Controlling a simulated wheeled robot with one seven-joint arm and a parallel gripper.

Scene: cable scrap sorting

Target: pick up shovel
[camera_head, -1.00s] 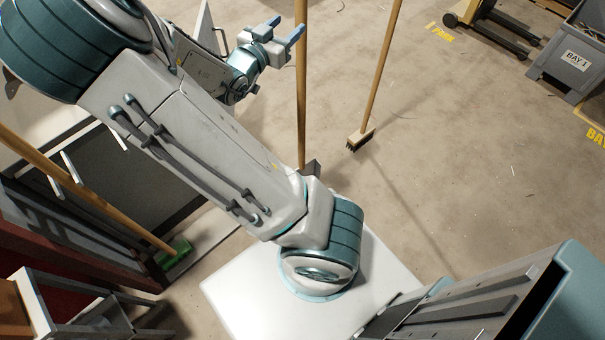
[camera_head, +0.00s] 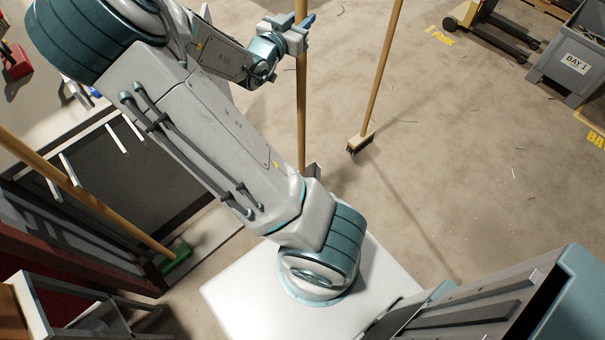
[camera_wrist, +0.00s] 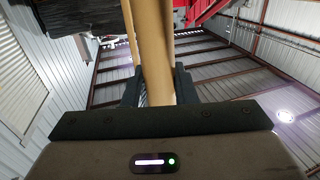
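The shovel is the upright pole with a wooden handle (camera_head: 301,110) and a small dark grey head (camera_head: 313,171) low down, partly hidden behind my arm. My gripper (camera_head: 291,22) is at the upper part of this handle, its blue-tipped fingers spread with the handle between them. In the wrist view the handle (camera_wrist: 155,50) runs up between the two dark fingers of my gripper (camera_wrist: 159,88). A small gap shows at the left finger; contact at the right finger cannot be told.
A broom (camera_head: 374,80) with a dark brush stands just right of the shovel. A green-headed broom (camera_head: 176,256) leans at left by a dark cabinet. A grey BAY 1 bin (camera_head: 574,62) and a pallet jack (camera_head: 487,25) stand at upper right.

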